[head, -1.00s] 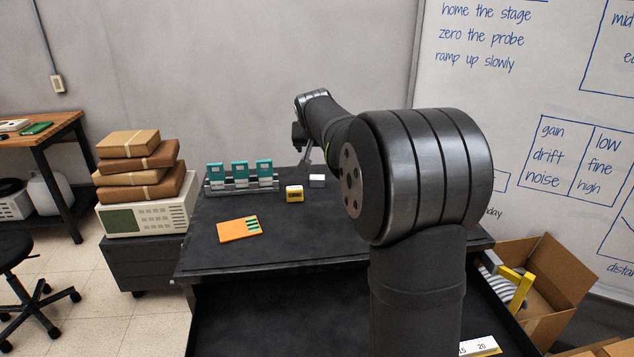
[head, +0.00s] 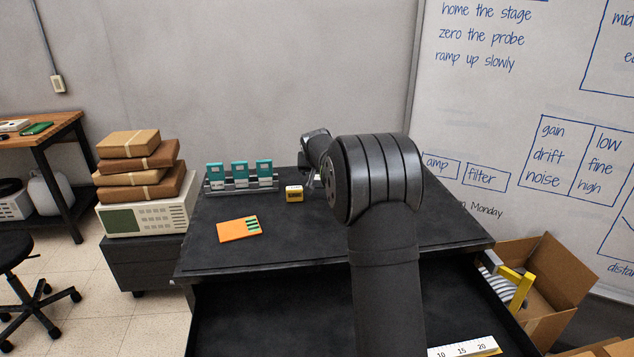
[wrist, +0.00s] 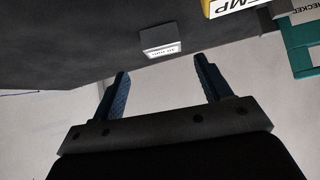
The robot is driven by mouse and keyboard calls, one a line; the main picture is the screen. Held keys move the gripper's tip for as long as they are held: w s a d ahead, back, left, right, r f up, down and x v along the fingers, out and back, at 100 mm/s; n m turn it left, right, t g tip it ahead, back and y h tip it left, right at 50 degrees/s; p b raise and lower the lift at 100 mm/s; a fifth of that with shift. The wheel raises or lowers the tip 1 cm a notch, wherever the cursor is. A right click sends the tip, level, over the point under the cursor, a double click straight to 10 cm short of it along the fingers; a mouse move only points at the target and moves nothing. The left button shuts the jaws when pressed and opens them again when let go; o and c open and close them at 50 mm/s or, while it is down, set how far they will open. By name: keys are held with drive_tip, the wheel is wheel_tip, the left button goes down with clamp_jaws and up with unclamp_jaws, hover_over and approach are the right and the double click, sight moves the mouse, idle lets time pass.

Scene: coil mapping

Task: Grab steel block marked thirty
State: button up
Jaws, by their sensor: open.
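The steel block (wrist: 161,40) is a small grey block with a white label that seems to read 30 mm, upside down in the wrist view. It sits on the dark bench top, beyond the fingertips of my gripper (wrist: 161,74). My gripper is open, with nothing between its two blue-padded fingers, and the block is apart from them, roughly in line with the gap.
An orange folder (head: 238,229) lies front left. A ruler (head: 465,347) lies low at the front.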

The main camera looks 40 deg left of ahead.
drive_tip(key=x, duration=0.4)
drive_tip(key=shift+s+a+f, duration=0.1)
drive_tip(key=shift+s+a, duration=0.05)
drive_tip(key=shift+s, duration=0.15)
drive_tip(key=shift+w+a+f, duration=0.3)
drive_tip(key=shift+w+f, duration=0.1)
drive_tip(key=shift+f, duration=0.1)
drive_tip(key=c, duration=1)
drive_tip(key=shift+c, duration=0.7)
drive_tip(key=shift+r, duration=0.15)
